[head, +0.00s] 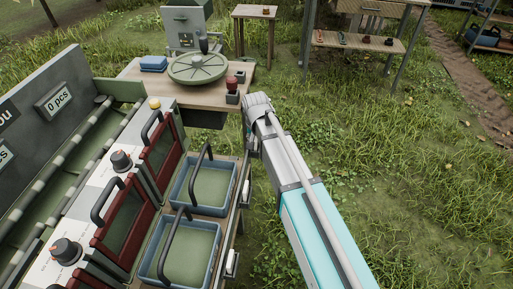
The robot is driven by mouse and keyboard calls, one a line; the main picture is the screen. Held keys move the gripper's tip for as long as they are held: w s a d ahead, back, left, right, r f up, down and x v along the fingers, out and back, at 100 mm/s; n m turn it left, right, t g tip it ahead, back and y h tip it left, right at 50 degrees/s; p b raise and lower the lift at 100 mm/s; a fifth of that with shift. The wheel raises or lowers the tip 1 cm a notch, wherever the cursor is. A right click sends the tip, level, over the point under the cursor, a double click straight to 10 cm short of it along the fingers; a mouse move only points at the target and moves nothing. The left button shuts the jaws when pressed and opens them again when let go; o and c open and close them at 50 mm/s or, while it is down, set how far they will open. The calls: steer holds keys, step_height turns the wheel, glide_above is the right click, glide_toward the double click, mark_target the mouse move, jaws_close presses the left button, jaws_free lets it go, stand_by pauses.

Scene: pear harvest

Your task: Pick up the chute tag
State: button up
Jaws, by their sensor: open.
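Two small white tag-like pieces sit on the outer right side of the tray rack, one beside the far tray (246,192) and one beside the near tray (232,262). I cannot tell whether either one is the chute tag. My arm reaches from the lower right up to the near right corner of the wooden table. Its far end is close to that corner, above and beyond the far tray. My gripper's fingers do not show; the end of the arm hides what lies behind it.
Two blue trays with dark handles (193,250) stand beside red-framed chute doors (122,217) and knobs. The wooden table (135,76) holds a round green turntable (198,69), blue cloths (153,63) and small dark blocks. Grass to the right is open; a shelf (357,42) stands behind.

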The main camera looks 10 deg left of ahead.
steer(key=shift+f, duration=0.3)
stand_by(0.4)
jaws_close()
